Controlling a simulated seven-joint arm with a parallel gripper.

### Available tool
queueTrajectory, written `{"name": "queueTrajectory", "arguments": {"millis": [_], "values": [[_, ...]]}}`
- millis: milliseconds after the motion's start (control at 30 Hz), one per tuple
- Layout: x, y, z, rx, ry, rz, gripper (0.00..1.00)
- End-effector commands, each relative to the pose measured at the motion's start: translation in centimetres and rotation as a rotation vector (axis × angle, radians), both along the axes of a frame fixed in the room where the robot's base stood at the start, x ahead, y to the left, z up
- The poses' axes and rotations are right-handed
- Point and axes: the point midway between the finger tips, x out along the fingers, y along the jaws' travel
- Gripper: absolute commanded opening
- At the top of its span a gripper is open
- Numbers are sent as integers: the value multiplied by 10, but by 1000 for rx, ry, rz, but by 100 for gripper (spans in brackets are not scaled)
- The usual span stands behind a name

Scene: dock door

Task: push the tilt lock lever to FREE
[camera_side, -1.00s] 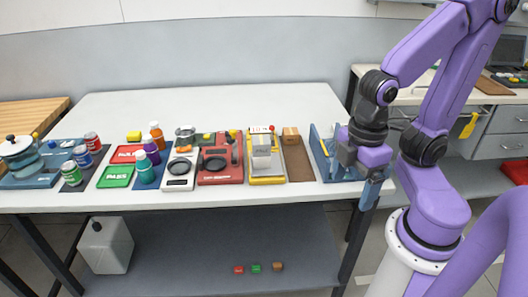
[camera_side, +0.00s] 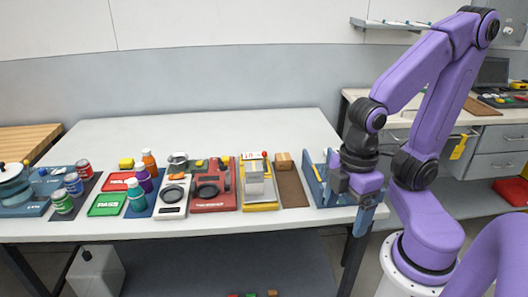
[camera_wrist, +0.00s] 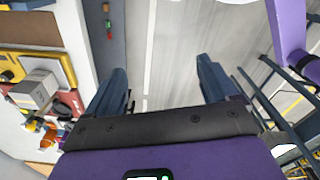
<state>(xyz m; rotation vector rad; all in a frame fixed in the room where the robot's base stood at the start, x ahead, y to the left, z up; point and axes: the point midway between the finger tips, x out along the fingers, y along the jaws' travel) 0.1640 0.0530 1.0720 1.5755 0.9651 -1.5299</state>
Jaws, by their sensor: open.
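A yellow-based fixture (camera_side: 260,207) with a tilted grey block (camera_side: 254,182) stands near the table's front, right of centre. A small red knob (camera_side: 264,154) shows at its back, beside a white plate with unreadable marks. I cannot tell for sure whether this knob is the tilt lock lever, or read any FREE mark. The fixture also shows at the left of the wrist view (camera_wrist: 62,68). My gripper (camera_wrist: 158,68) is open and empty, pointing down at the table's right front edge, well right of the fixture. The floor shows between its fingers.
A brown board (camera_side: 291,187) and a blue frame (camera_side: 314,184) lie between the fixture and my gripper. A red-based device (camera_side: 213,203) stands close left of the fixture. Scales, bottles and cans fill the left front. The table's back (camera_side: 220,130) is clear.

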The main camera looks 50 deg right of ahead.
Motion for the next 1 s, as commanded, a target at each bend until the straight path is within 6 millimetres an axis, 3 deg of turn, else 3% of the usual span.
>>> {"name": "queueTrajectory", "arguments": {"millis": [33, 133, 167, 267, 367, 633, 867, 1000], "values": [[0, 0, 0, 0, 0, 0, 81], [3, 2, 1, 0, 0, -10, 48], [6, 3, 2, 0, 0, -17, 47], [24, 11, 8, -1, 0, -63, 47], [54, 21, 18, -3, 1, -137, 47], [156, 25, 40, -9, 4, -360, 47], [244, -4, 52, -14, 10, -550, 47], [293, -37, 55, -17, 13, -666, 47]]}}
